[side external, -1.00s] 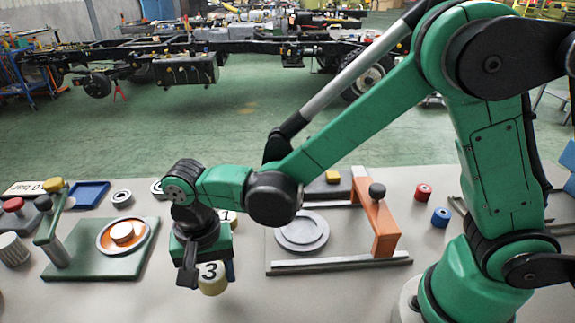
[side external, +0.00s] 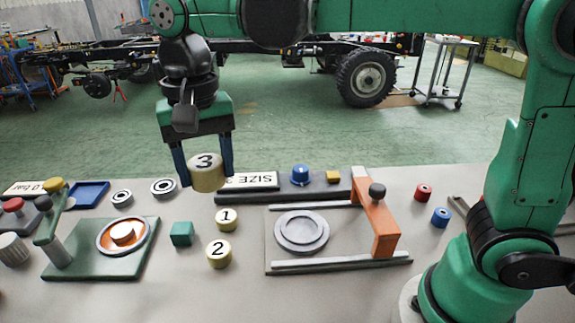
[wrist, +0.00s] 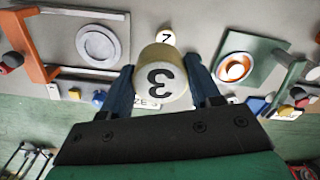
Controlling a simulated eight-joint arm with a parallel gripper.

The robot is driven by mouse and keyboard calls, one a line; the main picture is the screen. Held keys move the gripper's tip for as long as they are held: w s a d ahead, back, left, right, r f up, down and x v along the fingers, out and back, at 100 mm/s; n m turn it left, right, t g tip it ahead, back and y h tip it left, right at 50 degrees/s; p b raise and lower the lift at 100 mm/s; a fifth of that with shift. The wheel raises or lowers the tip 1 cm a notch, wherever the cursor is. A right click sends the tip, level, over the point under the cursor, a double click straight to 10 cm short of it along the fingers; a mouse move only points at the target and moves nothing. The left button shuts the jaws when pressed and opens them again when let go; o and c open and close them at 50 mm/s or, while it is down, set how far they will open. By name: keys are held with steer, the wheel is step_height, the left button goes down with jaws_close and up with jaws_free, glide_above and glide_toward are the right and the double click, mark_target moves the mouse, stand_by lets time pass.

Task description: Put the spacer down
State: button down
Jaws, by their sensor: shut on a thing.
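The spacer is held upright in the air above the table. In the wrist view the spacer (wrist: 161,76) sits between the fingertips of my gripper (wrist: 162,84).
A green cube (side external: 182,234) stands left of the two spacers. A green plate fixture (side external: 75,262) is at left, an orange-arm fixture (side external: 375,225) with a grey disc (side external: 302,232) at right. A SIZE sign (side external: 252,181) and blue knob (side external: 300,175) stand behind.

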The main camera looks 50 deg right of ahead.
steer(key=w+d+f+n, duration=0.2)
steer(key=d+n, duration=0.3)
steer(key=d, duration=0.7)
step_height(320, 180, up, 2)
steer(key=n, duration=1.2)
glide_above(279, 301)
step_height(279, 301, down, 19)
steer(key=shift+f, duration=0.15)
steer(key=shift+f, duration=0.15)
steer(key=shift+c, duration=2.4)
jaws_free()
